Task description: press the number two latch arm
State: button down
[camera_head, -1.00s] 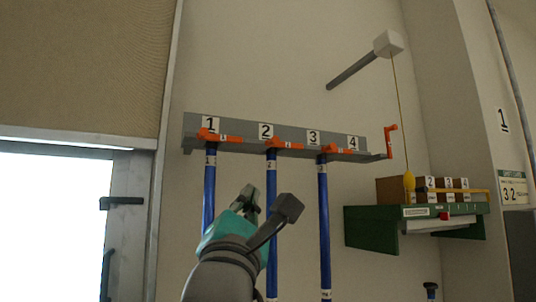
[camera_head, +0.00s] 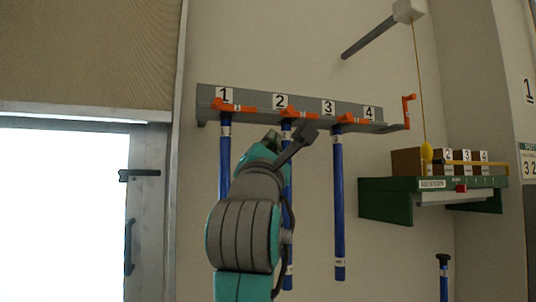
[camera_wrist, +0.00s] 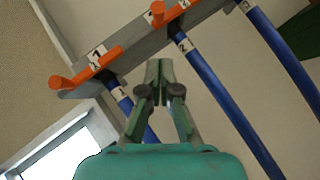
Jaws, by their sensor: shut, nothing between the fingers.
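The grey rack (camera_head: 260,101) on the wall has numbered plates 1 to 4. The number two plate (camera_head: 280,101) sits above the orange number two latch arm (camera_head: 300,115), which lies across the rack front over a hanging blue rod (camera_head: 288,190). In the wrist view this latch arm (camera_wrist: 172,12) is at the top edge, partly cut off. My gripper (camera_head: 288,138) is raised just below the rack near number two and covers part of that rod. In the wrist view my gripper (camera_wrist: 160,70) is shut and empty. I cannot tell whether it touches anything.
Orange latch arms one (camera_head: 232,106) and three (camera_head: 350,119) flank it, each with a blue rod. An upright orange lever (camera_head: 406,112) stands at the right end. A green shelf (camera_head: 400,185) with boxes is at right. A grey bar (camera_head: 370,35) juts out above.

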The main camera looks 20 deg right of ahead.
jog(key=shift+w+d+r, duration=0.2)
jog(key=shift+d+r, duration=0.3)
jog(key=shift+r, duration=0.2)
jog(key=shift+w+d+r, duration=0.15)
jog(key=shift+d+r, duration=0.3)
jog(key=shift+r, duration=0.25)
jog(key=shift+w+d+r, duration=0.2)
jog(key=shift+d+r, duration=0.3)
jog(key=shift+r, duration=0.2)
jog(key=shift+r, duration=0.1)
notch_tip(320, 180, up, 11)
jog(key=m+g, duration=0.9)
jog(key=m, duration=0.3)
send_over(284, 114)
jog(key=s+d, duration=0.2)
jog(key=s, duration=0.1)
jog(key=shift+w+d+h, duration=0.15)
jog(key=shift+h, duration=0.25)
